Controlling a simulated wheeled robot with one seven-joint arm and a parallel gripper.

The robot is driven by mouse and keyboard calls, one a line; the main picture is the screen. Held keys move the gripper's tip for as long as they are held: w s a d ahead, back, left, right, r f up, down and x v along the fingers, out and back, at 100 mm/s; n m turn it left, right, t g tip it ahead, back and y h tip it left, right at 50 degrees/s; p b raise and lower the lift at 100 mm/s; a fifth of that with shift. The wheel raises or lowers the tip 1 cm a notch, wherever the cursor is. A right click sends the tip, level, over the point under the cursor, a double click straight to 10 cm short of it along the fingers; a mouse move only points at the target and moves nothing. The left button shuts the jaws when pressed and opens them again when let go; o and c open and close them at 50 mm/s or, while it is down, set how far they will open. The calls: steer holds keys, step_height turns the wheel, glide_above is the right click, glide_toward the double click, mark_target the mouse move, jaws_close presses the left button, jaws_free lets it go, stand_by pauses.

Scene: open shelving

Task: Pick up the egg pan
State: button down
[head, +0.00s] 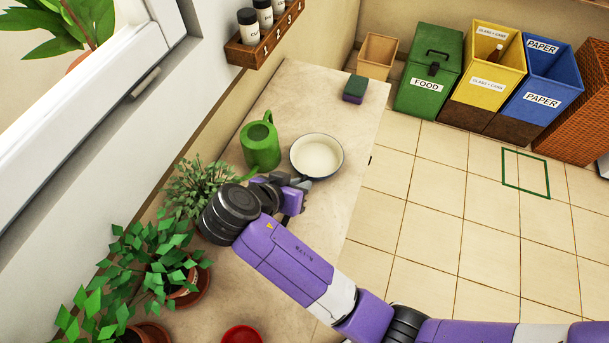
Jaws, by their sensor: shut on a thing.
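The egg pan (317,155) is a small round pan with a cream inside and a dark blue-grey outer rim. It is at the counter's middle, right of the green watering can. My gripper (302,184) is at the pan's near left side, where the handle is. It is shut on the pan, at the handle, which is mostly hidden by the gripper and wrist. The pan looks about level. I cannot tell whether it touches the counter or is just above it.
The green watering can (261,146) stands close to the pan and gripper. Potted plants (198,186) line the wall side. A sponge (354,89) lies at the counter's far end. A red bowl (242,335) is at the near end. Bins (430,80) stand beyond on the floor.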

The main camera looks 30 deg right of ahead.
step_height(320, 180, up, 20)
steer(key=p, duration=0.3)
steer(key=shift+p, duration=0.4)
stand_by(0.6)
